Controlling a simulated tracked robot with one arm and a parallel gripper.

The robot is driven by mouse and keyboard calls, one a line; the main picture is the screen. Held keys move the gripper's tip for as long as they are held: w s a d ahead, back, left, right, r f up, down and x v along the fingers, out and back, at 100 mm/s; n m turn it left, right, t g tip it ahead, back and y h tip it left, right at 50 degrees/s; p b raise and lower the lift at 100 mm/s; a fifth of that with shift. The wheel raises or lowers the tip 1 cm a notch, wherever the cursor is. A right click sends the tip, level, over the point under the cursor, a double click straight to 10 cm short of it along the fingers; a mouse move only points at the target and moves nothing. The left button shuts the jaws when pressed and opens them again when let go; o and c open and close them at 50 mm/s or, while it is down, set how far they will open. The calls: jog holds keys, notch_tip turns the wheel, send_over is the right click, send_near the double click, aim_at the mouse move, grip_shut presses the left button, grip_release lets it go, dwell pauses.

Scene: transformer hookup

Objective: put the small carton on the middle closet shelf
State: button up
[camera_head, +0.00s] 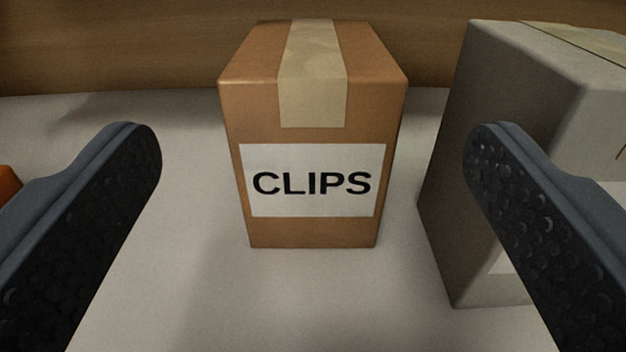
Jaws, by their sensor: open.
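A small brown carton (313,232) with a white CLIPS label and a tape strip stands upright on a pale surface (170,285) in the middle of the view. My gripper (313,150) is open, with one dark padded finger to the left of the carton and one to the right. Both fingers are nearer the camera than the carton, with a gap on each side, and neither seems to touch it. Nothing is between the fingertips but the view of the carton. I cannot tell from this view which shelf is the middle closet shelf.
A larger grey box (450,210) stands close to the right of the carton, partly behind my right finger. An orange object (8,186) shows at the left edge. A brown wood-like panel (130,45) stands behind.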

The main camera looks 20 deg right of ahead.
jog(key=p+v, duration=0.1)
jog(key=v, duration=0.6)
jog(key=shift+w+r, duration=0.1)
jog(key=shift+r, duration=0.05)
jog(key=s+a+r+n+y, duration=0.1)
jog(key=a+r+y, duration=0.15)
jog(key=r, duration=1.05)
jog(key=s+a+r+y, duration=0.1)
jog(key=a+r+y, duration=0.15)
jog(key=r, duration=1.05)
jog(key=s+d+r+n+g, duration=0.1)
jog(key=s+d+r+n, duration=0.1)
jog(key=s+r, duration=2.1)
jog(key=shift+d+n+g+y, duration=0.25)
jog(key=shift+n+g+y, duration=0.05)
jog(key=shift+g, duration=0.1)
